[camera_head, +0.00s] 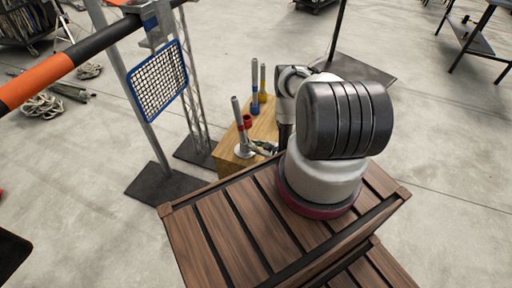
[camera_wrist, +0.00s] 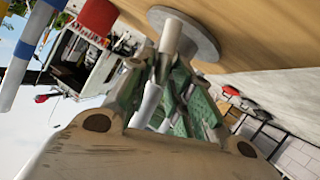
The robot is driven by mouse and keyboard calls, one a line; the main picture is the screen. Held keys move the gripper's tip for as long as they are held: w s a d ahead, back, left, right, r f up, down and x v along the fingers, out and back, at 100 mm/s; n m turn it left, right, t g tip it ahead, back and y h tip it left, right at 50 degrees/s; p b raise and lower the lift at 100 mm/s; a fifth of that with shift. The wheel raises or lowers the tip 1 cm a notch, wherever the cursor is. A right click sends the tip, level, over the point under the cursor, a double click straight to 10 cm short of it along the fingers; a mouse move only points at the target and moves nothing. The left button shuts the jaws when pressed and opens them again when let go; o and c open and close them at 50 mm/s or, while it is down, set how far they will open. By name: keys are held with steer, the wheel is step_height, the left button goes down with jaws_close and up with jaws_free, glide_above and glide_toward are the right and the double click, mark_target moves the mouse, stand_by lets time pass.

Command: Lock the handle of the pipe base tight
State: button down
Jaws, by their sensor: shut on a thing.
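The pipe base is a light grey disc with a grey upright pipe (camera_head: 238,112) on a wooden block. A red band shows low on the pipe and a red piece (camera_head: 247,121) stands beside it. My gripper (camera_head: 266,148) is low over the block, at the right of this base. In the wrist view, the grey disc (camera_wrist: 188,32) is near the top with a pale rod (camera_wrist: 171,38) running from it between the fingers. My gripper (camera_wrist: 170,68) is shut on this rod; I cannot tell whether it is the handle or the pipe. The red piece (camera_wrist: 97,16) is at its left.
A wooden block (camera_head: 233,166) also bears a blue-marked pipe (camera_head: 255,85) and a yellow-marked pipe (camera_head: 263,82) behind. A blue-framed mesh panel (camera_head: 158,82) and metal stands are at the left. Open concrete floor (camera_head: 90,145) lies farther left.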

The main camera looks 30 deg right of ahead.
steer(key=shift+w+d+r+m+g+y, duration=0.2)
steer(key=shift+d+m+g+y, duration=0.15)
steer(key=shift+m, duration=0.35)
steer(key=shift+w+f+m+g+y, duration=0.1)
steer(key=shift+w+m+g+y, duration=0.05)
steer(key=shift+m+g+y, duration=0.5)
steer(key=c, duration=1.3)
jaws_free()
steer(key=shift+d, duration=0.1)
steer(key=v, duration=1.2)
steer(key=shift+a, duration=0.2)
